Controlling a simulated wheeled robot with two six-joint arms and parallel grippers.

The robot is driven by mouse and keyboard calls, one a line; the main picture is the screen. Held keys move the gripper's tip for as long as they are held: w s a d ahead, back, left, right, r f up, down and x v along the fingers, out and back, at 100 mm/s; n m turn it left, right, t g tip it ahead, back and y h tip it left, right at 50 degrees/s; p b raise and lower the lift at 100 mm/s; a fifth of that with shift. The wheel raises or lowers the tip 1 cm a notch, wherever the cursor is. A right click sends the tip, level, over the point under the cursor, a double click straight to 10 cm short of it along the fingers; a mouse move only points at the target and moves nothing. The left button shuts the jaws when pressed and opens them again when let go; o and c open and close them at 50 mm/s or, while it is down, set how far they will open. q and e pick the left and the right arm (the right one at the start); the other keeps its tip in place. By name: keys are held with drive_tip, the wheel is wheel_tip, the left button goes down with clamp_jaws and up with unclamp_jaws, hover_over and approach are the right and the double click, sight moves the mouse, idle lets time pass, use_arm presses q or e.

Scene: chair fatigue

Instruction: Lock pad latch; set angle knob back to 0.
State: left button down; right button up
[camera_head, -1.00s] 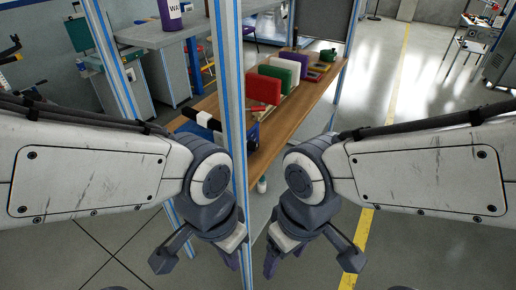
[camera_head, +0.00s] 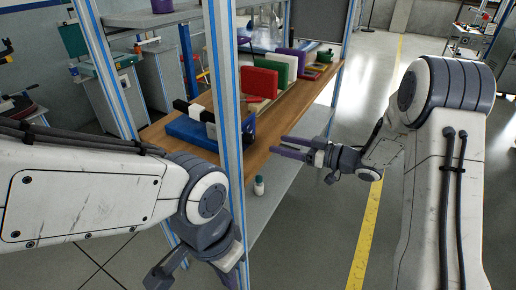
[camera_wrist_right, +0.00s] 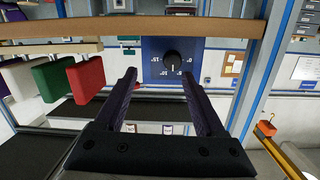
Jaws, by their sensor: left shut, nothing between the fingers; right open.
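A round black angle knob (camera_wrist_right: 172,57) sits on a blue panel (camera_wrist_right: 150,44) in the right wrist view. My right gripper (camera_head: 279,144) is open and empty, fingers toward the bench's front edge. In the right wrist view its fingertips are in front of the panel, apart from the knob. My left gripper (camera_head: 234,277) is shut and empty, low beside the blue-striped post. I cannot make out the pad latch.
A blue block (camera_head: 190,132) with a black and white bar lies on the wooden bench (camera_head: 262,146). Red (camera_head: 258,82) and green (camera_head: 276,70) pads stand behind. A striped post (camera_head: 226,120) rises between my arms. A small white bottle (camera_head: 259,186) stands on the lower shelf.

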sight(253, 140)
drive_tip(key=a, duration=0.2)
drive_tip(key=w+a+y, duration=0.1)
drive_tip(key=a, duration=0.2)
drive_tip(key=w+a+g+y, duration=0.1)
drive_tip(key=a, duration=0.1)
drive_tip(key=shift+w+a+f+p, duration=0.2)
drive_tip(key=shift+a+f+p, duration=0.05)
drive_tip(key=shift+a+p, duration=0.1)
drive_tip(key=shift+n, duration=0.3)
clamp_jaws()
